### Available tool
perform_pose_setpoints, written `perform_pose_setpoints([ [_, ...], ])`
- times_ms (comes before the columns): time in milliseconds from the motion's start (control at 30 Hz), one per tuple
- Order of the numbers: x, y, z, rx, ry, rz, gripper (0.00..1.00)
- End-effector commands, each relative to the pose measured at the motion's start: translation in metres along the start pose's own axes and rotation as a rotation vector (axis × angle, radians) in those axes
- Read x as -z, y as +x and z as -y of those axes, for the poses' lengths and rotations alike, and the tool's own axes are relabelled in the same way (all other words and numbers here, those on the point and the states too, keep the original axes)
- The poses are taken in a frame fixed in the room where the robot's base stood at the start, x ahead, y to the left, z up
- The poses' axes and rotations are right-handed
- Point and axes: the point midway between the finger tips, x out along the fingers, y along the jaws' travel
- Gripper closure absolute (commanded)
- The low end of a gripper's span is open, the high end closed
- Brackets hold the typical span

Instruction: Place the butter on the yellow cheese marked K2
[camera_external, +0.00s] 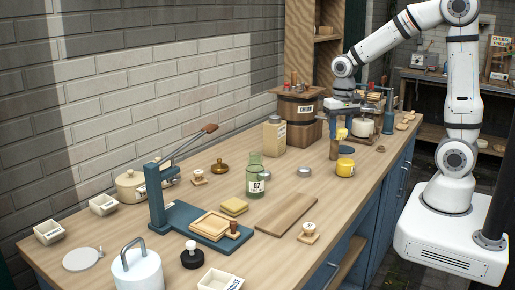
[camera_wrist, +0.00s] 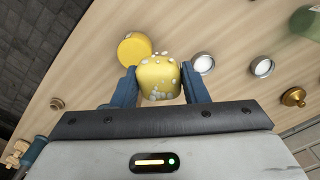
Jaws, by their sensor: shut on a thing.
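The butter (camera_wrist: 158,80) is a yellow lump with white droplets on it. In the wrist view it sits between the two blue fingers of my gripper (camera_wrist: 159,74), which is shut on it. The external view shows the butter (camera_external: 342,133) small, under my gripper (camera_external: 341,128) and held above the table. The yellow cheese (camera_external: 345,168) is a short round block on the table, just below and slightly right of the butter in that view. In the wrist view the cheese (camera_wrist: 134,49) lies beyond the butter and to its left, partly covered by it. Its mark is too small to read.
Two small metal tins (camera_wrist: 203,64) stand to the right in the wrist view. A green bottle (camera_external: 255,180), a wooden board (camera_external: 287,213) and a teal press (camera_external: 389,120) stand around the cheese. Bare table (camera_external: 320,185) lies left of the cheese.

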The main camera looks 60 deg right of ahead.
Motion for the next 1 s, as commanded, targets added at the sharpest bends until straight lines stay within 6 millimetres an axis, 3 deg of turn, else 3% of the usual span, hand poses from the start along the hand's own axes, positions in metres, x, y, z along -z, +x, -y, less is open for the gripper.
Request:
perform_pose_setpoints([
  [100, 0.014, -0.005, -0.027, 0.0, 0.072, 0.0, 0.82],
  [300, 0.022, -0.005, -0.048, -0.001, 0.123, 0.002, 0.82],
  [600, 0.022, 0.045, -0.05, -0.003, 0.127, 0.005, 0.82],
  [1000, 0.022, 0.09, -0.05, -0.002, 0.127, 0.002, 0.82],
])
